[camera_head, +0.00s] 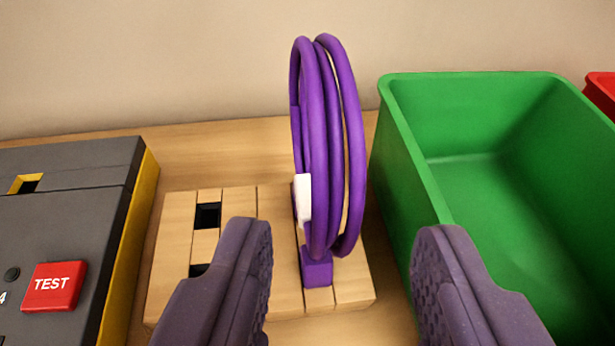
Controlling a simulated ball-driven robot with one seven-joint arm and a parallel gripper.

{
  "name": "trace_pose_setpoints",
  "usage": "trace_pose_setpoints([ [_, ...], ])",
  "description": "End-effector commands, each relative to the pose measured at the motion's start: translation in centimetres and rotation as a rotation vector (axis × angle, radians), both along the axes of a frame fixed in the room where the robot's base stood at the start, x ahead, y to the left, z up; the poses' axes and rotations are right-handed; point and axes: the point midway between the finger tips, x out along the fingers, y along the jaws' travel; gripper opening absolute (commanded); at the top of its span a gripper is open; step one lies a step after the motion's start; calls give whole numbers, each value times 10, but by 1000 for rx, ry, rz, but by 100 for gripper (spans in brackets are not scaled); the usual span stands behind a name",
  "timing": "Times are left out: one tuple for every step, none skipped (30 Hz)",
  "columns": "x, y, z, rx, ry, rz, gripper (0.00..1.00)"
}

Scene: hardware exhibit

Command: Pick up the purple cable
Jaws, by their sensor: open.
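The purple cable (316,150) is a coil of several loops standing upright near the middle of the view. A white tag or clip (302,197) is on its left side. A purple block (317,268) at its lower end sits on a slotted wooden stand (275,290). My gripper (343,255) is open, with one dark finger on each side of the picture's lower middle. The cable shows between the fingers and beyond them, and I see no contact. The left finger covers part of the wooden stand.
A green bin (425,190), seemingly empty, stands close to the right of the cable. A dark grey and yellow device (80,215) with a red TEST button (55,286) is at left. A red container (602,92) shows at the right edge. A beige wall (180,60) rises behind.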

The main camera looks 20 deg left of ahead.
Motion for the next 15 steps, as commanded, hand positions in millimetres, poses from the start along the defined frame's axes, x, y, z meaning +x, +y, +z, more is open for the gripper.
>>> trace_pose_setpoints([
  [7, 4, -7, -1, 0, 2, 45],
  [11, 6, -9, -1, 1, 1, 45],
  [17, 9, -12, 0, -1, 1, 45],
  [21, 11, -13, 0, -1, 1, 45],
  [25, 12, -15, -1, 1, 0, 45],
  [30, 14, -16, -1, 0, 0, 45],
  [32, 15, -17, -1, 0, 0, 45],
  [34, 16, -17, -1, 0, 0, 45],
  [36, 16, -18, -1, -1, -1, 45],
  [37, 17, -17, 0, 0, -1, 45],
  [38, 17, -17, 0, 0, -1, 45],
  [38, 17, -17, 0, 0, -1, 45],
  [37, 16, -17, 0, 0, -1, 45],
  [37, 16, -17, 0, 0, -1, 45],
  [37, 16, -16, 0, 0, -1, 45],
])
